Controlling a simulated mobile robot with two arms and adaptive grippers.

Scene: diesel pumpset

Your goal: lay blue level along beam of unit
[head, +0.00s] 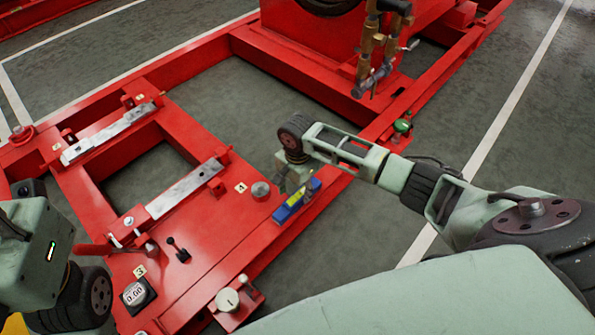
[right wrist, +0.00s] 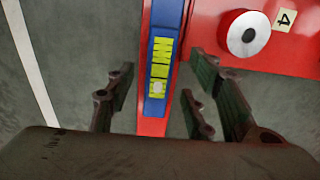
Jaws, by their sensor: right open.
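The blue level (head: 296,201), with a yellow-green middle, lies on the red beam (head: 268,248) at the right edge of the red unit. In the right wrist view the level (right wrist: 155,105) runs lengthwise along the narrow red beam (right wrist: 151,127). My right gripper (head: 293,184) is over the level's far end in the head view. In the right wrist view my right gripper (right wrist: 155,95) is open, its fingers on both sides of the level with visible gaps. My left arm shows at the lower left, but its gripper is out of view.
A round silver knob (head: 261,190) beside the tag 4 stands close to the level. Metal bars (head: 185,188) are clamped farther left on the unit. Brass pipework (head: 372,60) rises at the back. Grey floor (head: 345,235) is free right of the beam.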

